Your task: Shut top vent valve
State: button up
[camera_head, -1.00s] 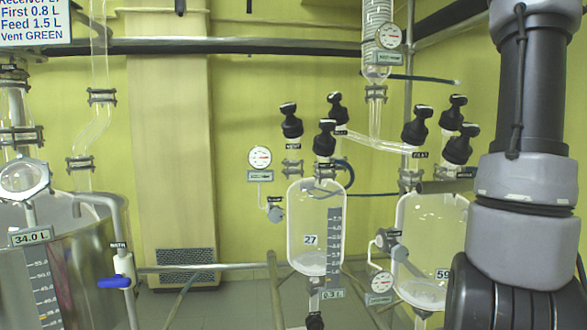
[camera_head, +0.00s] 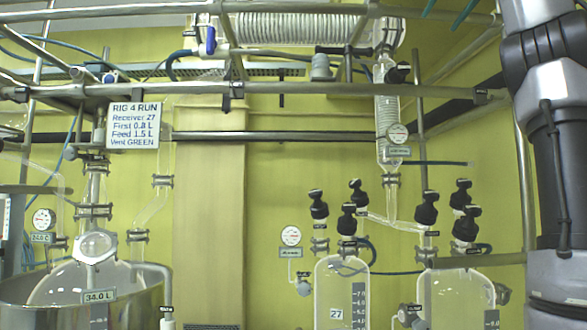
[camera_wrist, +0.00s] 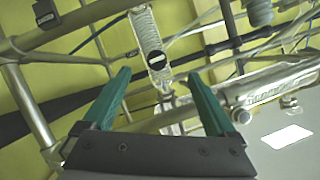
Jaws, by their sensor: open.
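At the top of the head view, a valve with a blue handle (camera_head: 210,40) sits at the left end of the horizontal coiled glass condenser (camera_head: 300,30). A black knob (camera_head: 398,73) sits near the top of the upright glass column (camera_head: 388,140). No readable label tells which is the top vent valve. My gripper (camera_head: 450,8) shows only its teal fingertips at the top edge. In the wrist view my gripper (camera_wrist: 158,73) is open and empty.
Metal rails (camera_head: 260,93) cross in front of the condenser. Several black knobs (camera_head: 318,205) stand above the glass receivers, with receiver 27 (camera_head: 340,290) in the lower middle. A sign (camera_head: 133,125) hangs at left. My arm fills the right side.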

jog(key=s+a+f+m+g, duration=0.15)
jog(key=a+f, duration=0.25)
jog(key=f, duration=1.1)
jog(key=a+f+m+g, duration=0.2)
jog(key=a+f, duration=0.1)
jog(key=f, duration=1.1)
jog(key=s+a+f+g, duration=0.1)
jog(key=s+a+f, duration=0.1)
jog(key=f, duration=0.7)
jog(key=s+a+f+n+g, duration=0.1)
jog(key=s+a+f, duration=0.2)
jog(key=f, duration=0.7)
jog(key=s+a+f+n+g, duration=0.1)
jog(key=s+a+f, duration=0.1)
jog(key=s+f, duration=0.4)
notch_tip(320, 180, down, 4)
jog(key=shift+s+a+r+h, duration=0.15)
jog(key=shift+a+h, duration=0.1)
jog(key=shift+h, duration=0.05)
